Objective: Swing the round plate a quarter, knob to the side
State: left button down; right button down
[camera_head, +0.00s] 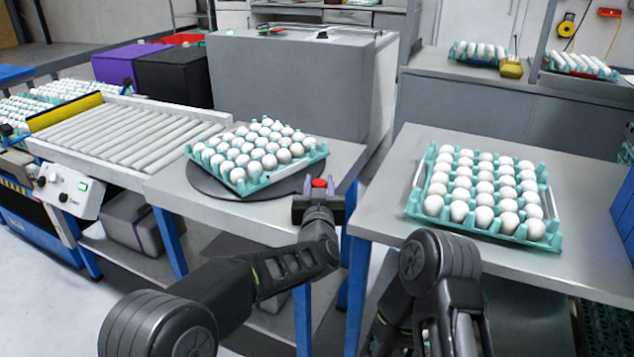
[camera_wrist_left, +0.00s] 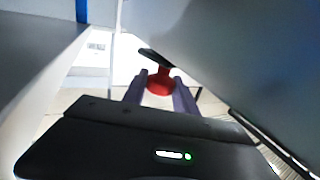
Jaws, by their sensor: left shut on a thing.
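The round plate (camera_head: 212,187) is a dark disc lying flat on the grey table, with a tray of white eggs (camera_head: 262,186) on top, set at an angle. Its red knob (camera_head: 319,183) is at the front right rim of the plate. My left gripper (camera_head: 318,187) is shut on the knob, with one purple finger on each side. In the left wrist view the red knob (camera_wrist_left: 160,84) sits between the two purple fingers of the left gripper (camera_wrist_left: 159,92). The egg tray hides most of the plate. My right arm is at the lower right; its gripper does not show.
A roller conveyor (camera_head: 125,135) adjoins the table on the left. Another table (camera_head: 390,215) at right bears a turquoise tray of eggs (camera_head: 551,232). A narrow gap parts the two tables. A large grey box (camera_head: 290,85) stands behind.

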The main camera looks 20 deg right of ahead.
pick_arm(q)
jog(key=c, duration=1)
grip_release()
jog(key=shift+s+a, duration=0.1)
jog(key=shift+s, duration=0.05)
jog(key=v, duration=0.7)
jog(key=shift+s, duration=0.2)
